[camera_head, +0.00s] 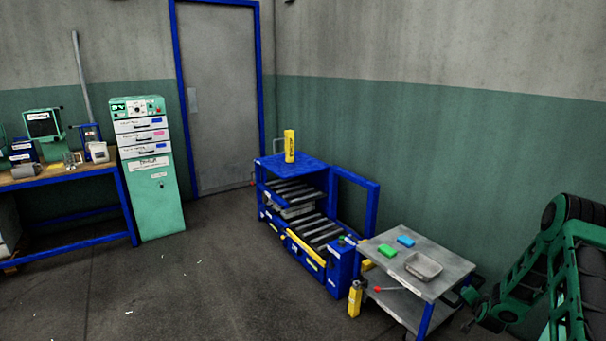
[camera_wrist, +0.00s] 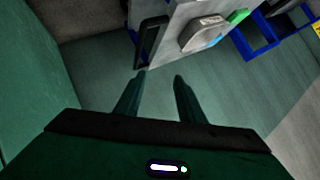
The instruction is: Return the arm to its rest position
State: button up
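My arm (camera_head: 560,235) is green and black and stands folded at the right edge of the head view. My gripper (camera_head: 469,310) hangs low, just right of the small grey table (camera_head: 445,262). In the wrist view the two dark green fingers (camera_wrist: 160,77) are apart with nothing between them, so the gripper is open and empty. Beyond them, that view shows the grey table (camera_wrist: 178,15) with the metal tray (camera_wrist: 203,33) on it. Part of my arm's base is cut off by the frame edge.
The table bears a metal tray (camera_head: 423,267), a green block (camera_head: 387,251) and a blue block (camera_head: 405,241). A blue press (camera_head: 359,195) with a yellow canister (camera_head: 289,146) stands left of it. A green cabinet (camera_head: 163,205) and workbench (camera_head: 75,170) are far left. Open floor lies between.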

jog(key=s+a+r+n+g, duration=0.2)
jog(key=s+r, duration=0.4)
jog(key=r, duration=0.3)
jog(key=s+a+r+n+g+y, duration=0.1)
jog(key=s+a+r+g, duration=0.15)
jog(key=s+r, duration=0.4)
jog(key=s+a+r+n+g, duration=0.25)
jog(key=s+r, duration=0.25)
jog(key=r, duration=0.6)
jog(key=s+a+r+g+y, duration=0.1)
jog(key=s+a+r, duration=0.2)
jog(key=s, duration=0.8)
jog(key=s+a+r+g+y, duration=0.1)
jog(key=s+a+r, duration=0.3)
jog(key=s+a, duration=0.3)
jog(key=s+a+r+g+y, duration=0.1)
jog(key=s+a, duration=0.4)
jog(key=s, duration=1.2)
notch_tip(320, 180, up, 2)
jog(key=shift+r+n+g+y, duration=0.2)
jog(key=shift+n+g+y, duration=0.15)
jog(key=shift+g, duration=0.25)
jog(key=shift+w+f, duration=0.25)
jog(key=shift+w, duration=0.45)
